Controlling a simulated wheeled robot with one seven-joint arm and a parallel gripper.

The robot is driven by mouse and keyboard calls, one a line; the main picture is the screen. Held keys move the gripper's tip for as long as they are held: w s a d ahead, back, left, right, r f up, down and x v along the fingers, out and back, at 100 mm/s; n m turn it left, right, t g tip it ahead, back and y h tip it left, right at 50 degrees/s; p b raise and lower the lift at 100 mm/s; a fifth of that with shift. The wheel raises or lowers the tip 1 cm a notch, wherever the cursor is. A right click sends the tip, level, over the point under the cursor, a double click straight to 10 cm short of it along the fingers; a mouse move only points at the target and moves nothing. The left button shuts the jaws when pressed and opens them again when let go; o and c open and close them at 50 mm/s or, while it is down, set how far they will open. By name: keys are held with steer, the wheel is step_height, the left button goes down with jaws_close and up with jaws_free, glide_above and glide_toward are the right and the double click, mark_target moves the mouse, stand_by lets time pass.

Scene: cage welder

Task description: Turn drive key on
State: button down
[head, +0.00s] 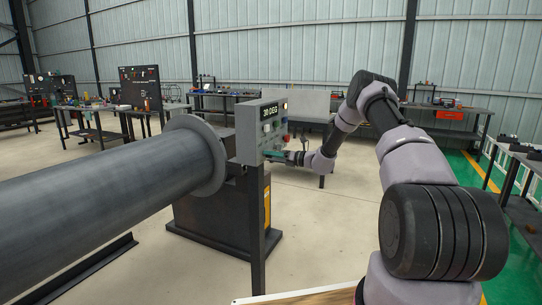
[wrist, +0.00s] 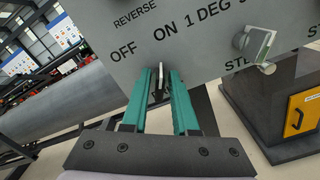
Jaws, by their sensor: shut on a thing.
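The grey control panel (head: 262,130) stands on a post in the middle of the head view, its display reading "30 DEG". In the wrist view the panel face (wrist: 195,50) carries the words REVERSE, OFF, ON and 1 DEG. A small dark key (wrist: 158,84) sits below the OFF and ON words, at the panel's lower edge. My gripper (wrist: 160,76) has its two green fingers at either side of the key and is shut on it. The fingers partly hide the key, so its exact turn is hard to tell. In the head view my gripper (head: 276,155) is at the panel's right side.
A silver metal key or lever (wrist: 258,46) sticks out of the panel to the right of my fingers. A large grey pipe (head: 110,195) with a flange lies left of the panel. A dark machine base (head: 215,215) stands behind the post.

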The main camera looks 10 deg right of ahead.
stand_by(0.4)
steer(key=c, duration=0.9)
jaws_free()
steer(key=shift+d, duration=0.15)
steer(key=v, duration=1)
steer(key=shift+s+d, duration=0.2)
